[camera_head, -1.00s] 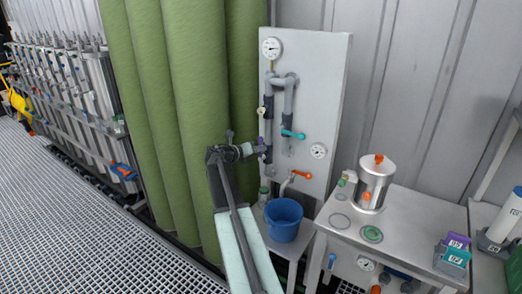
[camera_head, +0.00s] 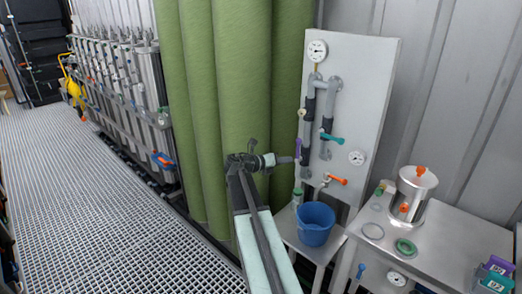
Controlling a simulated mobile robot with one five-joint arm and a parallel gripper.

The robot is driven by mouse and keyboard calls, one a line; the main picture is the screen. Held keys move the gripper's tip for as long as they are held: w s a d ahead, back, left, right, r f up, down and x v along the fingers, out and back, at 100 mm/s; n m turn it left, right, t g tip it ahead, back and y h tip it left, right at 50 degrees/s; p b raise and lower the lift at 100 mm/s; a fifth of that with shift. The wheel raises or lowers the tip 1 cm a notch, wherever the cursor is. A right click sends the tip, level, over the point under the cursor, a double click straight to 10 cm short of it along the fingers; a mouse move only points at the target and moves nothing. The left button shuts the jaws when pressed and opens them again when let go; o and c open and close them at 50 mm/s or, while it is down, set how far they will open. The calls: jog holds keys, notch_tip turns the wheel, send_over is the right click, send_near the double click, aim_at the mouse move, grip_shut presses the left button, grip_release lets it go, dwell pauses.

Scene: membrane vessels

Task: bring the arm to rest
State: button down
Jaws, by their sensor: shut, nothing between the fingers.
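My arm (camera_head: 262,235) reaches up from the bottom of the view, with pale side panels along its lower link. It bends at a dark joint (camera_head: 240,165), and the short wrist points right. My gripper (camera_head: 288,160) is small and dark at the end of the wrist, shut and empty. In the picture it sits at the left edge of the grey panel with pipes (camera_head: 350,110), left of the turquoise valve handle (camera_head: 330,137). I cannot tell how far it is from the panel and its pipes.
Green curtains (camera_head: 235,70) hang behind the arm. A blue bucket (camera_head: 316,223) stands on a low stand below the panel. A metal bench (camera_head: 440,235) with a lidded steel pot (camera_head: 412,195) is at right. The grating floor (camera_head: 110,210) at left is clear.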

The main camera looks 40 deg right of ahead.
jog(key=w+a+n+t+y+p, duration=0.1)
jog(key=w+a, duration=0.2)
jog(key=a, duration=0.3)
jog(key=w+a+n+t+p, duration=0.1)
jog(key=w+a+p, duration=0.15)
jog(key=a, duration=0.35)
jog(key=a+f+m+t+y, duration=0.1)
jog(key=a+f+m+y, duration=0.25)
jog(key=a, duration=0.85)
jog(key=s+a+f+m+y, duration=0.3)
jog(key=s+a+m, duration=0.1)
jog(key=a+m, duration=0.4)
jog(key=s+a+f+m+g+y+p, duration=0.1)
jog(key=s+a+f+m+y, duration=0.2)
jog(key=a+m, duration=0.4)
jog(key=s+a+f+m+g+y, duration=0.1)
jog(key=s+a+f+m+y, duration=0.2)
jog(key=a+m, duration=0.5)
jog(key=s+a+y, duration=0.1)
jog(key=s+a, duration=0.1)
jog(key=a, duration=0.1)
jog(key=shift+a+m, duration=0.3)
jog(key=shift+m, duration=0.05)
